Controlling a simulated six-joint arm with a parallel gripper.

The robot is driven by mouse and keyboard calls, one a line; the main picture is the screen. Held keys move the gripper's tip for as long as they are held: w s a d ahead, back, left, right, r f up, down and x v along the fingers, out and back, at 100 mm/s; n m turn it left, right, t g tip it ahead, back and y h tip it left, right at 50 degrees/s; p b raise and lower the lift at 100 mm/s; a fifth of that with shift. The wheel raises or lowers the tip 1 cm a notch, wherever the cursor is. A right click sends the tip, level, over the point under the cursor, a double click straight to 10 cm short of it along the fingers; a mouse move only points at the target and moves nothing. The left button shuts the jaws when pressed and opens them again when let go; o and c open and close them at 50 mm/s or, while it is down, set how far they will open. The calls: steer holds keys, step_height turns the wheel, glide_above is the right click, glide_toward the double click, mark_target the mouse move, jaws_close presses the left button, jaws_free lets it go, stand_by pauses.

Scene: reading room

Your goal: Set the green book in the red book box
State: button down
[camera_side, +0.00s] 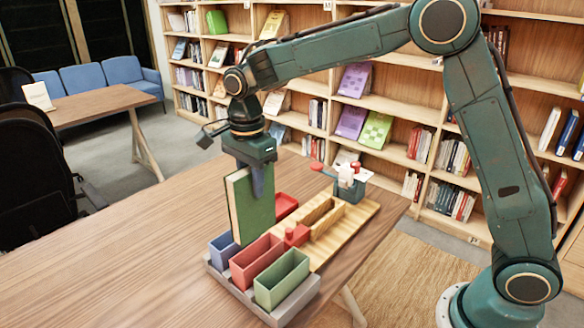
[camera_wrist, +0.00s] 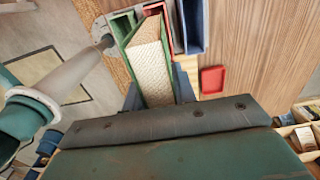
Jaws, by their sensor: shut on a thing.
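My gripper (camera_side: 254,172) points down and is shut on the green book (camera_side: 252,208), which hangs upright. The wrist view shows the book's pale page edge (camera_wrist: 150,65) between my fingers (camera_wrist: 157,92). The red book box (camera_side: 257,262) stands between the blue box (camera_side: 222,250) and the green box (camera_side: 282,279). In the side view the book's lower end is at the back of the red and blue boxes; whether it is inside one I cannot tell. In the wrist view the book hides part of the red box (camera_wrist: 170,30), with the green box (camera_wrist: 122,24) to the left.
The boxes share a grey base (camera_side: 296,313) on the wooden table (camera_side: 130,260). Behind are a red tray (camera_side: 284,204), a small red block (camera_side: 297,235), a wooden board (camera_side: 345,228) and a teal device with red handles (camera_side: 348,186). The table's left side is clear.

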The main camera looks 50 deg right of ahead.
mark_target(255, 234)
steer(key=shift+f, duration=2)
stand_by(0.5)
steer(key=shift+f, duration=2.9)
steer(key=shift+f, duration=2.4)
steer(key=c, duration=1)
jaws_free()
steer(key=shift+c, duration=0.2)
